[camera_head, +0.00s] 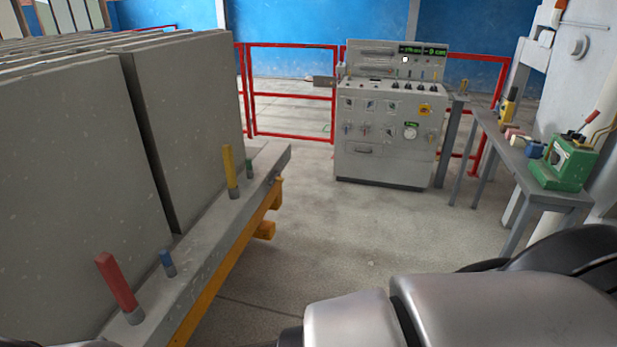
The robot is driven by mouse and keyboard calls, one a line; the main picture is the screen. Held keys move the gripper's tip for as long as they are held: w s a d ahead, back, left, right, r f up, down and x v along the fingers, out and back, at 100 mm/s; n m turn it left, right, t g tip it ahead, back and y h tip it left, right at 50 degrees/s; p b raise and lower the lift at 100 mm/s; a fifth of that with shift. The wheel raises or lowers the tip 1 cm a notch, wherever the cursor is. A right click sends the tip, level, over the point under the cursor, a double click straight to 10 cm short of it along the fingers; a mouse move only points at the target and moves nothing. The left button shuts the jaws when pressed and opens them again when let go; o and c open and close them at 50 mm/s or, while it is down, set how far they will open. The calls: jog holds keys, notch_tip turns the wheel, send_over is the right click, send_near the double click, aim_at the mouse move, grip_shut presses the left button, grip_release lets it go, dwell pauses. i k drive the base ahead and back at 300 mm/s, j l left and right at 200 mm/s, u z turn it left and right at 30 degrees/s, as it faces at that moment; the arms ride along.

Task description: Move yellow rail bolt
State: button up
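The yellow rail bolt (230,168) stands upright on the grey ledge (205,218) along the foot of the concrete panels. Its lower end is a grey collar resting on the ledge, close to the face of the nearer panels. My gripper does not show in the head view. Only silver and dark links of my own arm show at the bottom right, apart from the bolt.
On the same ledge stand a red bolt (118,284), a small blue bolt (167,262) and a small green bolt (249,169). Concrete panels (185,110) rise behind them. A control console (385,140) and a tool-laden bench (500,150) stand beyond open floor (320,235).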

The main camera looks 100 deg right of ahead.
aim_at(279, 179)
jog(key=z, duration=2.95)
jog(key=i+l, duration=0.15)
jog(key=i, duration=0.55)
jog(key=i+l, duration=0.2)
jog(key=i, duration=0.45)
jog(key=i+l, duration=0.15)
jog(key=i, duration=0.55)
jog(key=i+l, duration=0.2)
jog(key=i, duration=0.45)
